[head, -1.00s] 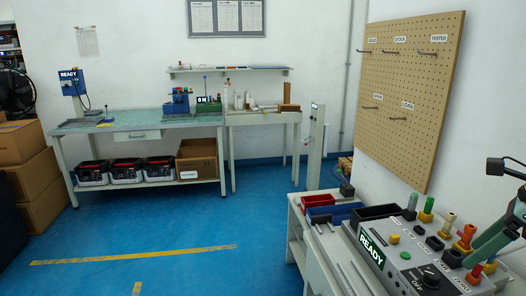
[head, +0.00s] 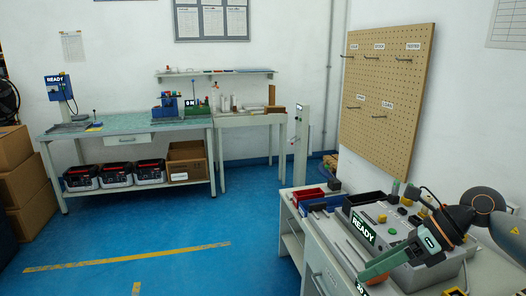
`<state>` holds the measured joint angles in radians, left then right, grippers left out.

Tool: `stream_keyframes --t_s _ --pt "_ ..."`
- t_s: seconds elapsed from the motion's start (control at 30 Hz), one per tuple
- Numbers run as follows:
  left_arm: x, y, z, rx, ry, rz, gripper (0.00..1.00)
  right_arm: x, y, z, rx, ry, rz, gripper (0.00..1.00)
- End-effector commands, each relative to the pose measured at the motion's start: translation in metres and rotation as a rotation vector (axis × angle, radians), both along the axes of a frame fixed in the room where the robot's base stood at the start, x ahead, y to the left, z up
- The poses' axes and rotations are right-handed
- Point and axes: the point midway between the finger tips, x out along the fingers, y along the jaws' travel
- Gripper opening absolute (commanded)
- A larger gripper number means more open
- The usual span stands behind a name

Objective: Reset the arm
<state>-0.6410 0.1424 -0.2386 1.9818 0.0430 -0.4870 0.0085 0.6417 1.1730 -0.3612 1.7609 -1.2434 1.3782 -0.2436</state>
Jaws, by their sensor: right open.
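My right arm comes in from the right edge. Its right gripper (head: 384,265) has green fingers that point left and down in front of the grey test console (head: 393,230). The gripper is open, and I see nothing held between its fingers. The console carries a lit READY display (head: 363,228) and several coloured plugs and knobs on top, partly hidden by my arm. My left gripper is not in view.
A pegboard (head: 385,100) with empty hooks hangs behind. A far workbench (head: 125,140) stands at the back left. The blue floor (head: 200,225) between is clear.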

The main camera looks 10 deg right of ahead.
Motion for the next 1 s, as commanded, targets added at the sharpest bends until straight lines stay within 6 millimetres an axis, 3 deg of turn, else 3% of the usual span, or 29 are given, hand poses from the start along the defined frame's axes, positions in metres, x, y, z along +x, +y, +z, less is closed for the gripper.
stream_keyframes --t_s 0.03,0.1,0.2,0.3,0.43,0.57,0.63,0.8,0.9,0.93,1.0 --pt "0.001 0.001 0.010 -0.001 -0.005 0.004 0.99 -0.001 0.031 -0.003 0.133 0.033 0.004 0.71" --pt "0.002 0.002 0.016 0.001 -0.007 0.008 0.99 -0.001 0.069 -0.003 0.336 0.083 -0.024 0.71" --pt "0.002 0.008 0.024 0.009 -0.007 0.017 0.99 0.001 0.112 0.001 0.652 0.189 -0.122 0.71" --pt "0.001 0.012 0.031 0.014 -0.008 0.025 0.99 0.006 0.134 0.003 0.956 0.330 -0.287 0.71" --pt "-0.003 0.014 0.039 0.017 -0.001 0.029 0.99 0.016 0.135 -0.015 1.308 0.554 -0.594 0.71" --pt "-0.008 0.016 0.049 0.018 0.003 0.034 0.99 0.012 0.119 -0.067 1.584 0.811 -0.993 0.71" --pt "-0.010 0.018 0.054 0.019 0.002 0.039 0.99 -0.003 0.111 -0.107 1.692 0.961 -1.242 0.71" --pt "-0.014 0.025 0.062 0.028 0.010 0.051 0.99 -0.075 0.105 -0.204 1.805 1.293 -1.833 0.71" --pt "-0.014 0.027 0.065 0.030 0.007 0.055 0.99 -0.117 0.110 -0.238 1.799 1.426 -2.079 0.71" --pt "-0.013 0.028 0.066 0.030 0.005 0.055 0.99 -0.127 0.112 -0.245 -1.789 -1.453 2.130 0.71" --pt "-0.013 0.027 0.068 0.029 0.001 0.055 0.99 -0.147 0.117 -0.258 -1.677 -1.428 2.112 0.71"
